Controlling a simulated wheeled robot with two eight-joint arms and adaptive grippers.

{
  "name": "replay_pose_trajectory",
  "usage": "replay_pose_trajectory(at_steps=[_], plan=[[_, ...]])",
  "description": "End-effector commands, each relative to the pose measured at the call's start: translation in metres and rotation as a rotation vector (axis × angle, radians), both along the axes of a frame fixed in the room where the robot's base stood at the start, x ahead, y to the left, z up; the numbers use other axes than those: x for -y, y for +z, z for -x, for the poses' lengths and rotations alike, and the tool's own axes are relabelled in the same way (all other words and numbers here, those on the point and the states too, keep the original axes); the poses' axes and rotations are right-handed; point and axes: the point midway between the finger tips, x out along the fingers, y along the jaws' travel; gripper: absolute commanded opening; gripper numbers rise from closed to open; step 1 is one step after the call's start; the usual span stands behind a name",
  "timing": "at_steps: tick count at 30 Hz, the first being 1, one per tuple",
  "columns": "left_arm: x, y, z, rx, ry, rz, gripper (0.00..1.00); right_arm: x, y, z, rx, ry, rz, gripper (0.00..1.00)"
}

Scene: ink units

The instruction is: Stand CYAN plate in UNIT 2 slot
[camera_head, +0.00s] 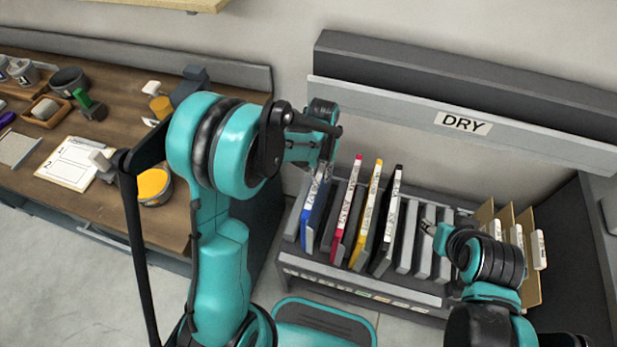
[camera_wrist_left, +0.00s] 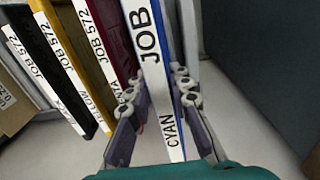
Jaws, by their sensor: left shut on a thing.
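The cyan plate, blue with a white edge label reading JOB and CYAN, stands on edge at the left end of the rack in the head view (camera_head: 309,217). In the left wrist view the plate (camera_wrist_left: 172,125) runs between the two fingers. My left gripper (camera_head: 322,165) is shut on its labelled edge from above. Whether the plate's foot is seated in a slot is hidden. My right gripper (camera_head: 432,232) is over the rack's right part, apart from the plates; its jaws are too small to judge. No UNIT 2 mark is readable.
Magenta (camera_head: 345,212), yellow (camera_head: 367,217) and black (camera_head: 387,227) plates stand right of the cyan one. Grey dividers and tan boards follow. A DRY sign (camera_head: 463,123) hangs on the ledge behind. A wooden bench (camera_head: 120,125) with a card, pots and tools is at left.

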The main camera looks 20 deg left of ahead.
Motion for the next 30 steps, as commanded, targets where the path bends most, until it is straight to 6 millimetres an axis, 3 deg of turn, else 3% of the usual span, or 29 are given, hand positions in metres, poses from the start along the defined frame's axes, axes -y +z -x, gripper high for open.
replay_pose_trajectory(at_steps=[6, 14, 30], plan=[[0.021, 0.001, -0.019, -0.001, 0.0, 0.005, 0.0, 0.0, 0.005, 0.0, 0.0, 0.0, 0.0, 0.44], [0.025, -0.007, -0.022, -0.001, 0.002, 0.007, 0.0, 0.0, 0.0, 0.0, 0.0, 0.0, 0.0, 0.44], [0.025, -0.06, -0.021, 0.0, 0.002, 0.008, 0.0, 0.0, -0.041, 0.0, 0.0, 0.0, 0.0, 0.44]])
